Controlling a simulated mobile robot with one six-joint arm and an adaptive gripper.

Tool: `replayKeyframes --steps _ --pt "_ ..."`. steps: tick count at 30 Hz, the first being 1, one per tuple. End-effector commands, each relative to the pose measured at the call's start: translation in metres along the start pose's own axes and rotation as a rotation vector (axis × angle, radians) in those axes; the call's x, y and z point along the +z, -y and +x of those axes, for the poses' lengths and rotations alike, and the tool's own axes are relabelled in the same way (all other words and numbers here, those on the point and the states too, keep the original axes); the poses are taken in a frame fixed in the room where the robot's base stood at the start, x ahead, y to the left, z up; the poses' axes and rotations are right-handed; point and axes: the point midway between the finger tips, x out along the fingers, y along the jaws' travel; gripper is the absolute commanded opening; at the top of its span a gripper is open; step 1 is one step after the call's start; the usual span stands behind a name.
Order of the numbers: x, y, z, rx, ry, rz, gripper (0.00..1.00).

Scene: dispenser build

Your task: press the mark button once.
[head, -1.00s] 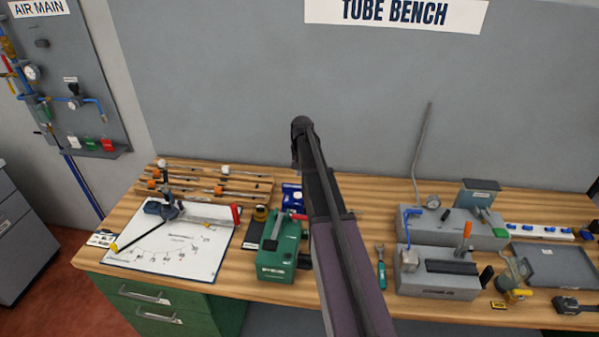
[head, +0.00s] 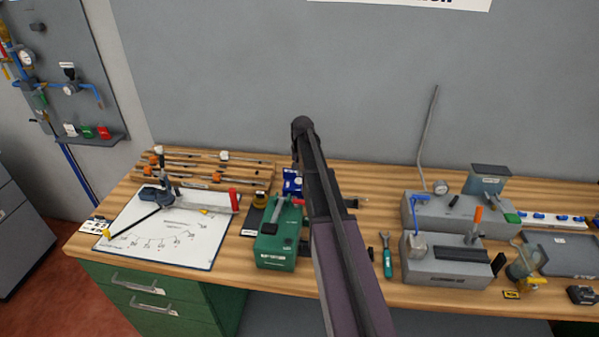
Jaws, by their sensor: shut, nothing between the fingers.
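I cannot pick out a button marked as the mark button; the labels are too small to read. A green machine (head: 277,249) with a red-tipped lever and a dark block on top stands at the front middle of the bench. A grey fixture (head: 445,265) with an orange-handled lever stands at the right. Behind it is another grey unit (head: 458,214) with a gauge and a green block (head: 512,218) at its right end. My arm rises through the middle of the head view and covers part of the bench. My gripper is not visible.
A white drawing sheet (head: 150,245) with tools on it lies at the left, with clamped rods (head: 215,165) behind. A green-handled wrench (head: 387,262) lies right of my arm. A grey tray (head: 565,250) is at the far right. A thin grey tube (head: 427,140) stands up at the back.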

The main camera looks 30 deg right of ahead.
Motion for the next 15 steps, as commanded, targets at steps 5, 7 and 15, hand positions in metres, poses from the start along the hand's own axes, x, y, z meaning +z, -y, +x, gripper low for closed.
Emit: replayKeyframes --steps 5,7,15 --pt "0.000 0.000 0.014 0.000 0.000 0.000 0.00" --pt "0.000 0.000 0.016 0.000 0.000 0.000 0.00" --pt "0.000 -0.001 0.019 0.000 0.000 0.001 0.00"
